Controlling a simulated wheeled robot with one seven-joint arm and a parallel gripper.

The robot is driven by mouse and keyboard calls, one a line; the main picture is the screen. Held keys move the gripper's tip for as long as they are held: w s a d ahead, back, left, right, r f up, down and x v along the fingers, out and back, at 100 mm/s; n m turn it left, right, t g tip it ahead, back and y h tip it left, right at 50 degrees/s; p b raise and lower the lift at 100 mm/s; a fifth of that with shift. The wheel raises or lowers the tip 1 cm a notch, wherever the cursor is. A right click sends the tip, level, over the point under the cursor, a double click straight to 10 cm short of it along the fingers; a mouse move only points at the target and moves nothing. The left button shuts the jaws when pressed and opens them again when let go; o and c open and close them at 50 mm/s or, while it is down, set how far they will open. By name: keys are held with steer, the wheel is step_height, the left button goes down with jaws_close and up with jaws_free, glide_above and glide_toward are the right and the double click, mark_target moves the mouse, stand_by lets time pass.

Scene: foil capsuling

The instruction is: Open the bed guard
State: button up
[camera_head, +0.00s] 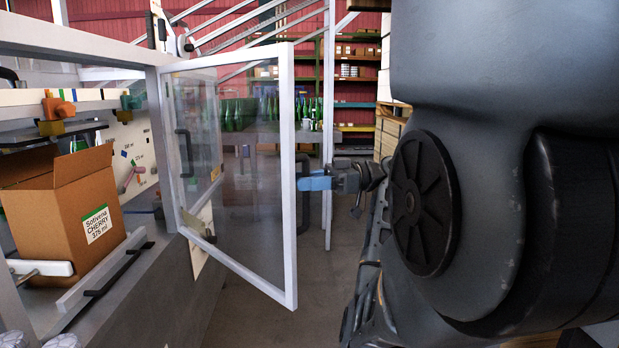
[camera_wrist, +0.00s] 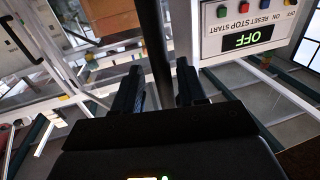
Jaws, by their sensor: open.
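The bed guard (camera_head: 284,130) is a clear panel in a pale metal frame. It stands swung out at an angle from the machine in the head view, with its left side at the machine post. A dark upright handle (camera_head: 303,205) sits on its free edge. My gripper (camera_head: 318,183), with blue on its jaws, is at this handle. In the wrist view, my gripper (camera_wrist: 158,88) is open, and the dark handle bar (camera_wrist: 156,45) runs between its two fingers. I cannot tell whether either finger touches it.
A cardboard box (camera_head: 40,215) labelled Sotivena CHERRY stands in the machine at left. A control panel (camera_wrist: 245,22) reading OFF shows in the wrist view. Shelves (camera_head: 355,90) and green bottles (camera_head: 240,112) stand behind. Floor (camera_head: 262,235) shows through the guard. My arm fills the right side.

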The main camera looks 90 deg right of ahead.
steer(key=shift+o, duration=0.2)
steer(key=shift+s+a+f+m+h, duration=0.15)
steer(key=shift+f+m+h, duration=0.3)
steer(key=shift+h, duration=0.25)
steer(key=s+m+h, duration=0.1)
steer(key=m+h, duration=0.1)
steer(key=h, duration=0.1)
steer(key=s+a+f+m+g+h+b, duration=0.1)
steer(key=m+h, duration=0.1)
steer(key=h, duration=0.1)
steer(key=s+a+f+m+h+b, duration=0.1)
steer(key=m+h, duration=0.1)
steer(key=h, duration=0.2)
steer(key=shift+s+a+m, duration=0.1)
steer(key=shift+a+m, duration=0.15)
steer(key=shift+s+a+r+m+g+h+b, duration=0.3)
steer(key=shift+s+a+m+g+h, duration=0.25)
steer(key=shift+h, duration=0.25)
steer(key=p+x, duration=0.1)
steer(key=x, duration=0.7)
steer(key=shift+r, duration=0.1)
steer(key=shift+s, duration=0.1)
jaws_close()
